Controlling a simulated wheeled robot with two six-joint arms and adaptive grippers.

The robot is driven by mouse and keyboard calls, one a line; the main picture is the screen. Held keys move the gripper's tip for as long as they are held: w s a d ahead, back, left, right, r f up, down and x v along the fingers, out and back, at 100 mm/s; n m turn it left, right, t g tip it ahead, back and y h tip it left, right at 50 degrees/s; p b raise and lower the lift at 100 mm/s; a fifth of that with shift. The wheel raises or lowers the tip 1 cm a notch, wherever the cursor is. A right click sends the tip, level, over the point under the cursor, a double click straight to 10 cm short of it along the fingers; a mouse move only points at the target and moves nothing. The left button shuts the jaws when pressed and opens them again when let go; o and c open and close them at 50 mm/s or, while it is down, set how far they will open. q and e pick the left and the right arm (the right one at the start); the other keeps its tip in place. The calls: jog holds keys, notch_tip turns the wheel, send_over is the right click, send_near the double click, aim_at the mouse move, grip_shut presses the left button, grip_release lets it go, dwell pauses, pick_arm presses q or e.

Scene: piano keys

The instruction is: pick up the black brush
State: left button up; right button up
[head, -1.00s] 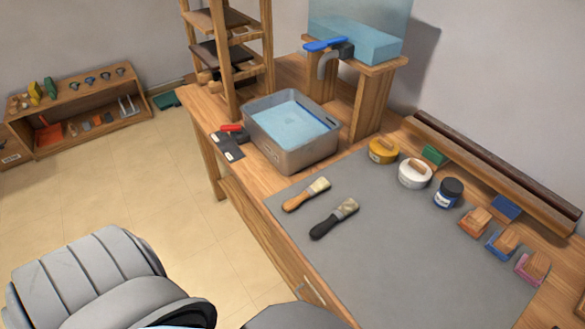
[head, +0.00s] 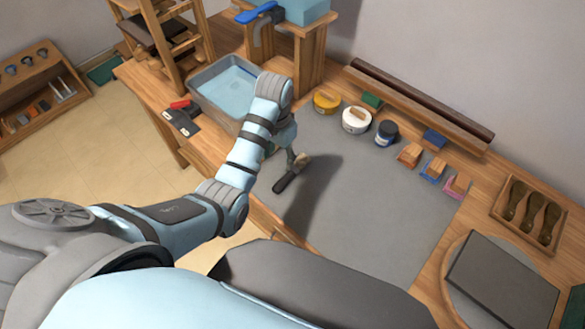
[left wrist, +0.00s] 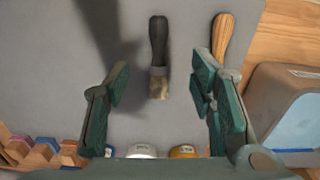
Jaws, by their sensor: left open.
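The black brush (head: 287,180) lies on the grey mat (head: 365,225) in the head view, with its tan bristles towards the back. In the left wrist view the black brush (left wrist: 158,40) lies centrally ahead, its bristles between the lines of the two fingers. My left gripper (head: 281,150) is open and empty above the mat near the bristle end; it also shows in the left wrist view (left wrist: 160,88). The wooden-handled brush (left wrist: 222,38) lies beside the black one, behind the right finger; my arm hides it in the head view. My right gripper is not in view.
A metal water tray (head: 226,88) stands at the left of the bench. Several jars, including a white one (head: 357,119), and wood-backed blocks (head: 410,154) line the back of the mat. A wooden tray (head: 541,215) and a dark slab (head: 502,280) are at right.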

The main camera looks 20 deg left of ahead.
aim_at(283, 181)
pick_arm(q)
jog(key=f+b, duration=0.1)
jog(key=f, duration=0.3)
jog(key=f+b, duration=0.1)
jog(key=f, duration=0.4)
jog(key=f+b, duration=0.1)
jog(key=f, duration=0.3)
jog(key=shift+w+d+f, duration=0.15)
jog(key=shift+w+f, duration=0.1)
jog(key=shift+c, duration=0.7)
jog(key=shift+r, duration=0.1)
grip_shut()
